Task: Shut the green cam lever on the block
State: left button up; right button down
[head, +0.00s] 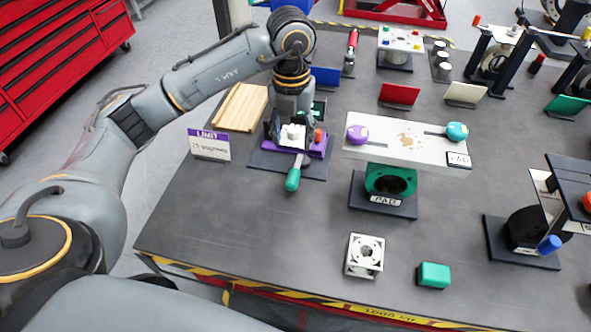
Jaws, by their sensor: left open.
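The block (318,148) is a purple fixture with a white part on top, on a dark base plate. The green cam lever (293,180) sticks out from the block's front on a pale arm, its green grip pointing toward the near side of the table. My left gripper (292,120) points down over the block from behind it, with the green grip in front of it. It is open; its fingertips are partly lost against the block, and I cannot tell whether they touch it. My right gripper is not in view.
A "LIMIT 75 degrees" sign (209,146) stands left of the block, a wooden board (241,107) behind it. An orange-red knob (319,135) sits at the block's right. A pale plate with knobs (400,140) stands further right. The tabletop in front of the lever is clear.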

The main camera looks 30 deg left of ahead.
aim_at(293, 176)
pick_arm(q)
notch_tip(293, 176, down, 14)
jog(key=p, duration=0.3)
jog(key=shift+r+p, duration=0.1)
jog(key=shift+p, duration=0.3)
jog(key=shift+c, duration=0.4)
grip_shut()
